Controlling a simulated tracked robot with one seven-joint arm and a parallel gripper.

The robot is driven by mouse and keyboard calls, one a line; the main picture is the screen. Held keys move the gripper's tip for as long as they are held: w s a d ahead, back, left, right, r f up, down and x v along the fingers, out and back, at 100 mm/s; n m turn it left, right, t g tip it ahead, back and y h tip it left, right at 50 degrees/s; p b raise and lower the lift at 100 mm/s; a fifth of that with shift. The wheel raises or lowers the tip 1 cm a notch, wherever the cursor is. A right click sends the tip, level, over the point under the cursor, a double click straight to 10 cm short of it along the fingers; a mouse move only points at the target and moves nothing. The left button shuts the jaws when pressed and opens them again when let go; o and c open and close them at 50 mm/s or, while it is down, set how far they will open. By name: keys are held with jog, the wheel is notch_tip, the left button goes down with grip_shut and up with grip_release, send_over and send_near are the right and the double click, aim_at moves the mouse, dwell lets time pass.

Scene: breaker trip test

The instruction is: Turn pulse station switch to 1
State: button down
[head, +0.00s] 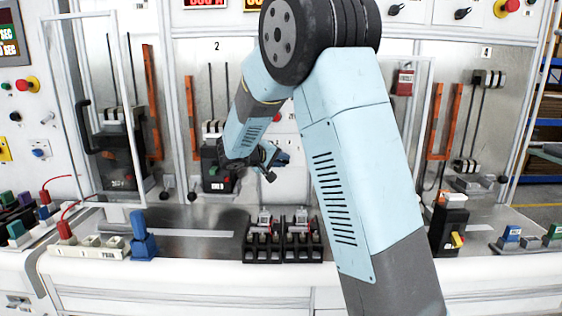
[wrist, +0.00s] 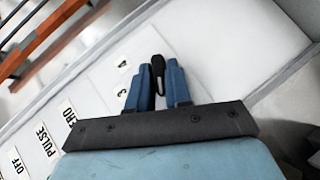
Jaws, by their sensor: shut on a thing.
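In the wrist view my gripper (wrist: 157,88) has its two blue fingers closed on a black switch handle (wrist: 157,68) on a white panel (wrist: 105,75). The handle stands between the fingertips and has a pale mark on its near end. Printed numbers 3 and 4 show beside it on the left. Labels reading PULSE (wrist: 46,139), OFF (wrist: 16,163) and partly ZERO lie at the lower left. The number 1 and the rest of the dial are hidden by my fingers. In the head view my gripper (head: 277,161) is at the back panel, and the switch cannot be made out.
In the head view a black breaker unit (head: 216,165) stands left of my gripper. Two black racks (head: 282,240) sit on the bench below. An orange upright (head: 192,118) and a blue block (head: 143,236) are farther left. My arm covers the panel right of centre.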

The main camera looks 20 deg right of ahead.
jog(key=shift+f, duration=0.15)
jog(key=c, duration=1.1)
grip_release()
jog(key=v, duration=1.3)
jog(key=shift+s+a, duration=0.25)
jog(key=shift+a, duration=0.05)
jog(key=s+d+r+m+g+y, duration=0.15)
jog(key=s+d+g+y, duration=0.3)
jog(key=s+d, duration=0.95)
jog(key=s+y, duration=0.2)
jog(key=s, duration=0.4)
jog(key=s+a+f+t+y, duration=0.1)
jog(key=s+y, duration=0.2)
jog(key=s, duration=0.4)
jog(key=s+a+f+m+t+y, duration=0.1)
jog(key=s+y, duration=0.1)
jog(key=s, duration=0.5)
jog(key=shift+s+a+t, duration=0.1)
jog(key=shift+a+t, duration=0.1)
jog(key=shift+t, duration=0.05)
